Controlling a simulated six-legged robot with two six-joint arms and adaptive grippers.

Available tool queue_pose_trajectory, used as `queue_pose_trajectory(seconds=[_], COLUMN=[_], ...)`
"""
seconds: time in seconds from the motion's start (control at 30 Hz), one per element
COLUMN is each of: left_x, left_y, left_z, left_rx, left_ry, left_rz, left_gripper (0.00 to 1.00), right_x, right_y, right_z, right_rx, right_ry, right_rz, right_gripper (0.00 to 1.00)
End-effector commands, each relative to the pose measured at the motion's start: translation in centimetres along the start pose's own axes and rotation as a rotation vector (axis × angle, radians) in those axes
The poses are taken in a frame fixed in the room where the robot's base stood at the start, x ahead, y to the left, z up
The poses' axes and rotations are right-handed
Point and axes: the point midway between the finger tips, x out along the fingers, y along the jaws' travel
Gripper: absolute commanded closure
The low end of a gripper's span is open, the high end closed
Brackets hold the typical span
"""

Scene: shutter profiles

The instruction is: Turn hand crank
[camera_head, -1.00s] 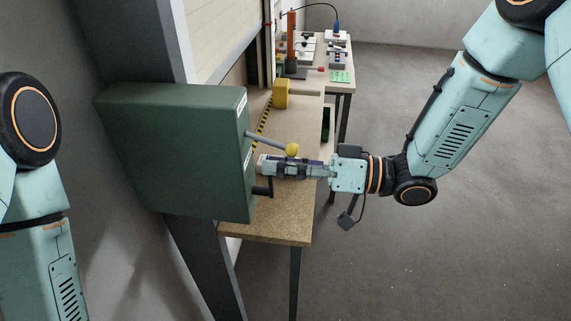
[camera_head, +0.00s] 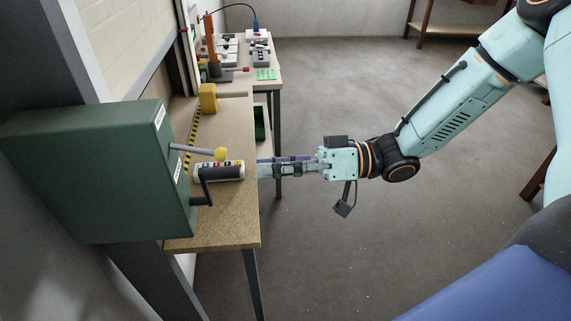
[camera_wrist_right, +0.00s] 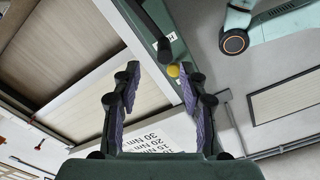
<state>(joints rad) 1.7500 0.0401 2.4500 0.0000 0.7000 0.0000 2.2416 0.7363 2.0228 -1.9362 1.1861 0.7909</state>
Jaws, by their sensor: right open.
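A green box (camera_head: 90,170) stands at the left in the head view. A black hand crank (camera_head: 201,188) sticks out of its right side, its grip pointing right. A lever with a yellow knob (camera_head: 220,154) sticks out just above the crank. My right gripper (camera_head: 262,168) is open and empty, to the right of the crank and apart from it. In the right wrist view the open fingers (camera_wrist_right: 160,73) frame a black bar end, perhaps the crank's grip (camera_wrist_right: 164,50), and the yellow knob (camera_wrist_right: 173,71), both beyond the fingertips. My left gripper is out of view.
A second table (camera_head: 264,80) holds small devices farther back. The floor to the right is open.

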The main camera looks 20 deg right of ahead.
Motion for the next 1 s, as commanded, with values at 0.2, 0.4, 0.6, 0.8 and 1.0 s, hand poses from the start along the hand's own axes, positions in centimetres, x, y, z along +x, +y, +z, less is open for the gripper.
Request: queue_pose_trajectory(seconds=[0.2,0.4,0.6,0.8,1.0], left_x=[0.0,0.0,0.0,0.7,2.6], left_y=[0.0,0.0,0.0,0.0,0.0], left_z=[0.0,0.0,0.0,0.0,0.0], left_rx=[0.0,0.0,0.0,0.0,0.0], left_ry=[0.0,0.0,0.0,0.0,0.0], left_rz=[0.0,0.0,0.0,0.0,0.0], left_gripper=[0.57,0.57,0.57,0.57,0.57], right_x=[-1.6,-2.0,-2.0,-1.9,-0.7], right_y=[0.0,0.0,0.0,0.3,0.7], right_z=[0.0,0.1,0.1,0.7,2.8], right_rx=[-0.001,0.0,0.0,-0.002,-0.011], right_ry=[0.003,0.0,-0.001,-0.006,-0.066], right_rz=[0.001,0.002,0.001,-0.001,-0.025], right_gripper=[0.57,0.57,0.57,0.72,0.89])
